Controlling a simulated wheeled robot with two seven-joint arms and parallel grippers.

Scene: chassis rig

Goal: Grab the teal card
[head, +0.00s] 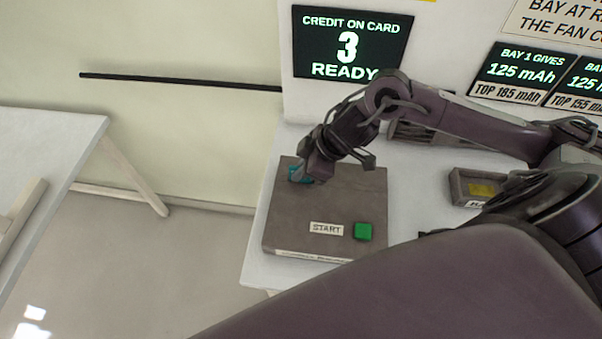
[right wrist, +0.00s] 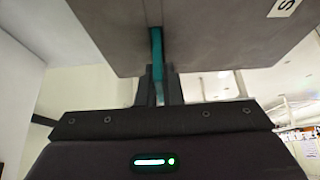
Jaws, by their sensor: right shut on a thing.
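The teal card (head: 298,175) is at the upper left of a grey-brown box in the head view, partly hidden by my right gripper. My right gripper (head: 310,175) is shut on it. In the right wrist view the teal card (right wrist: 157,55) stands edge-on between the two dark fingers (right wrist: 158,88). Its far end meets the slot in the box face (right wrist: 105,25). I cannot tell how much of it is inside. My left gripper is not in view.
The box (head: 290,225) has a START label (head: 326,229) and a green button (head: 363,231). A screen (head: 350,42) reads credit on card 3, ready. A small tray (head: 460,188) with a yellow item stands right. Another table (head: 60,135) is at left.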

